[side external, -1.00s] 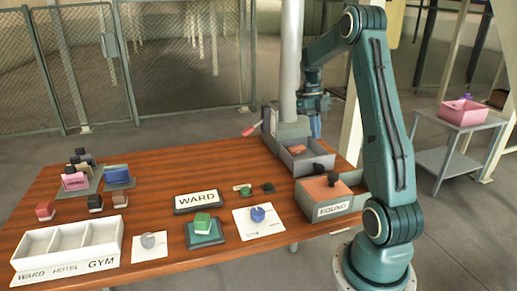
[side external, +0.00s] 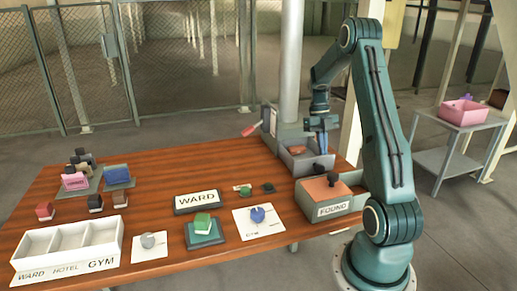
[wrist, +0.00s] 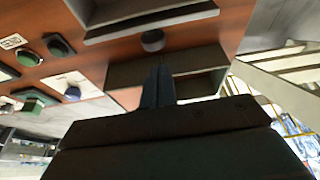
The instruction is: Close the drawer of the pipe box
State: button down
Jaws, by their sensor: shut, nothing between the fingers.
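The grey pipe box (side external: 283,128) stands at the far right of the wooden table, beside the pale column. Its drawer (side external: 296,163) is pulled out toward the front, with a dark round knob (side external: 318,167) on its face and a brownish-orange item (side external: 297,150) inside. My gripper (side external: 322,150) is shut and empty, pointing down at the right end of the drawer, near its face. I cannot tell whether it touches the drawer. In the wrist view my shut fingers (wrist: 158,70) show below a dark round knob (wrist: 152,41). The view is partly blocked by the gripper body.
The FOUND box (side external: 331,210) stands in front of the drawer, with a dark-knobbed thing in it. Small bags on cards, a WARD sign (side external: 198,201) and a white tray (side external: 68,248) occupy the left and front. Open wood lies left of the drawer.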

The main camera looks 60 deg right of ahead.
aim_at(324, 163)
jog(key=shift+x, duration=2.95)
jog(key=shift+w, duration=0.1)
jog(key=shift+w+d, duration=4.05)
jog(key=shift+d, duration=0.05)
jog(key=shift+s+a, duration=0.1)
jog(key=shift+s, duration=0.05)
jog(key=shift+s+a, duration=4.05)
jog(key=v, duration=1)
jog(key=w+a+r+n+t+h, duration=0.1)
jog(key=w+a+r+n, duration=0.1)
jog(key=a+r+n, duration=0.3)
jog(key=w+a+r+n+t+h, duration=0.1)
jog(key=a+r+n, duration=0.5)
jog(key=a+n, duration=0.6)
jog(key=shift+w+n+t+h, duration=0.3)
jog(key=shift+w+n+h, duration=0.35)
jog(key=shift+w, duration=0.25)
jog(key=c, duration=2.2)
grip_release()
jog(key=shift+s+a+r+n, duration=0.1)
jog(key=shift+a+r+n, duration=0.1)
jog(key=shift+a+n, duration=0.6)
